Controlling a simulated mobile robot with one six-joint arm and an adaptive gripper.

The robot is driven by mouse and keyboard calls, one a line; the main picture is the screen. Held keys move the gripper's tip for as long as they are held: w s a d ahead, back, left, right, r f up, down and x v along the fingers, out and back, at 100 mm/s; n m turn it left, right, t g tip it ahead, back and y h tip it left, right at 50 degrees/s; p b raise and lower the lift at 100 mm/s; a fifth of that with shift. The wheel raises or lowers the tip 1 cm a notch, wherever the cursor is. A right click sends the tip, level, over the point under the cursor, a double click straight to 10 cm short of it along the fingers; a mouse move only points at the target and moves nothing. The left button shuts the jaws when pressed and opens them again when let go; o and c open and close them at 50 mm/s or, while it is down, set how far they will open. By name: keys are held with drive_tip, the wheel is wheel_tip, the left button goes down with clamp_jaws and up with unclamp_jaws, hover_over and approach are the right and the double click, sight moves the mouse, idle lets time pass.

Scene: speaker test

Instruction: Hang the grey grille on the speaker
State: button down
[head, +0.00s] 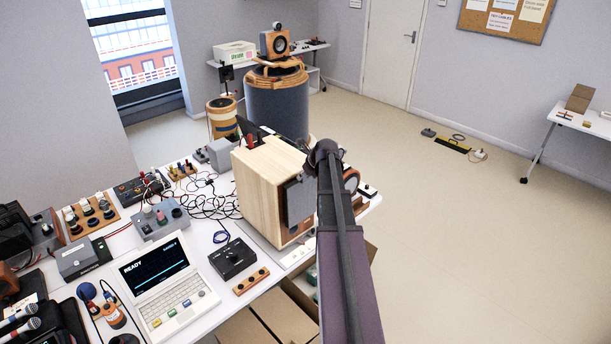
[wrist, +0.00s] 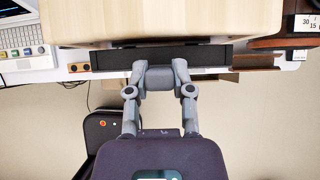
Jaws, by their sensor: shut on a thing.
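The speaker (head: 262,182) is a pale wooden box standing on the bench; its top also fills the upper middle of the wrist view (wrist: 150,18). The grey grille (head: 299,203) is a dark flat panel in front of the speaker's front face, partly hidden by my arm. In the wrist view the grille (wrist: 112,59) shows edge-on as a dark bar along the speaker's front edge. My gripper (wrist: 160,76) is shut on the middle of the grille. I cannot tell whether the grille touches the speaker. In the head view my arm hides the fingers.
The laptop-like tester (head: 158,282) and a black box (head: 232,259) stand left of the speaker on the crowded bench. Loose cables (head: 205,190) lie behind. Open cardboard boxes (head: 285,312) are below the bench front.

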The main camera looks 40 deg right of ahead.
drive_tip(key=shift+w, duration=0.4)
idle(0.8)
drive_tip(key=shift+s+f+b, duration=0.1)
drive_tip(key=shift+f+b, duration=0.5)
idle(1.9)
drive_tip(key=shift+c, duration=2.1)
unclamp_jaws()
drive_tip(key=shift+s, duration=0.1)
